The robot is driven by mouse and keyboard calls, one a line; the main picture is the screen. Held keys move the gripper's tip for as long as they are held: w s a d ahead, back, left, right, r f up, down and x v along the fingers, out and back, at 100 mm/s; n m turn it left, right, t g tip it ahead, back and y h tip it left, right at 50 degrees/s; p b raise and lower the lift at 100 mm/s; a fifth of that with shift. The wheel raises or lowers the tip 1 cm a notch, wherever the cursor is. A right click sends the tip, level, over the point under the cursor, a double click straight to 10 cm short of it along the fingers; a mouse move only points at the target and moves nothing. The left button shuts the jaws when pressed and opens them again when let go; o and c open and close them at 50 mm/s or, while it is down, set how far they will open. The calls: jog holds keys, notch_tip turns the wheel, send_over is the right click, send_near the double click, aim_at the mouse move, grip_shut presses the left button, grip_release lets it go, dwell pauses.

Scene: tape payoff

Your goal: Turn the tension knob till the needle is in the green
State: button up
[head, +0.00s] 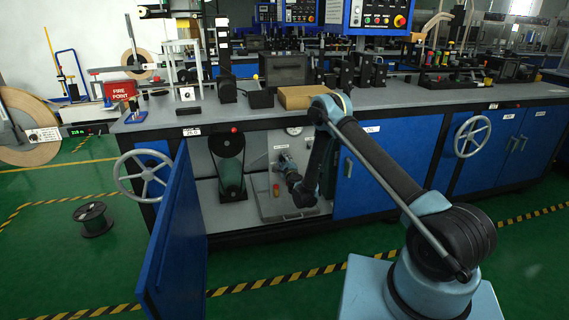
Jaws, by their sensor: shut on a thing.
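My arm reaches over the bench edge and down into the bay. My gripper (284,160) is at the panel, just below and left of the gauge, small and partly hidden by my own wrist. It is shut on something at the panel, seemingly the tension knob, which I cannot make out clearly.
An open blue door (174,240) stands left of the bay. Inside are a dark belt guard (229,165) and a red-and-yellow item (276,190) low down. A handwheel (143,176) and a black spool (94,218) are further left. Green floor in front is clear.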

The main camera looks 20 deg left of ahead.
jog(key=shift+a+n, duration=0.2)
jog(key=shift+n, duration=3.1)
jog(key=o, duration=1.1)
jog(key=shift+c, duration=0.2)
jog(key=shift+d, duration=0.1)
